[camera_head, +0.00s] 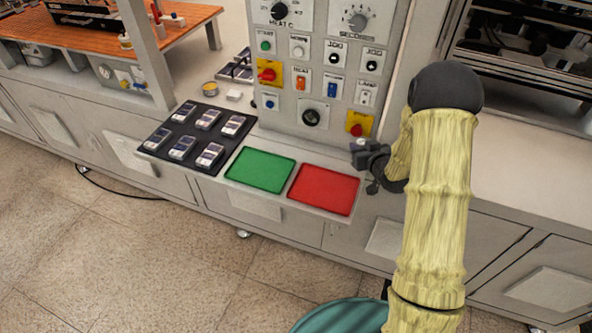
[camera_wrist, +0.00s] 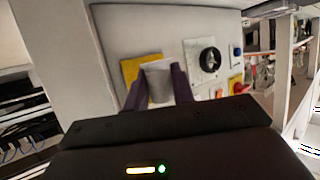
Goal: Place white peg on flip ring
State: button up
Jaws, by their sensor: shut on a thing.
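My gripper (camera_head: 366,154) is at the lower right corner of the control panel, above the bench edge and right of the red tray. In the wrist view its two dark fingers are shut on the white peg (camera_wrist: 158,82), a pale, short, rounded piece. The peg stands in front of a yellow plate (camera_wrist: 129,70) on the panel. That plate shows in the head view (camera_head: 351,129) with a red part on it. I cannot make out the flip ring for certain, nor whether the peg touches the plate.
The grey panel (camera_head: 331,74) carries several buttons, switches and knobs, including a black knob (camera_head: 312,117) left of the yellow plate. A green tray (camera_head: 261,170) and a red tray (camera_head: 324,190) lie at the bench front. A black mat (camera_head: 166,140) with several small devices is further left.

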jog(key=shift+s+d+f, duration=0.1)
jog(key=shift+s, duration=0.05)
jog(key=p, duration=0.2)
send_over(355, 175)
jog(key=shift+f, duration=2.75)
jog(key=shift+f+p, duration=0.4)
jog(key=shift+f, duration=1.7)
jog(key=shift+f+b, duration=0.35)
jog(key=shift+b, duration=0.05)
jog(key=shift+s+f, duration=0.1)
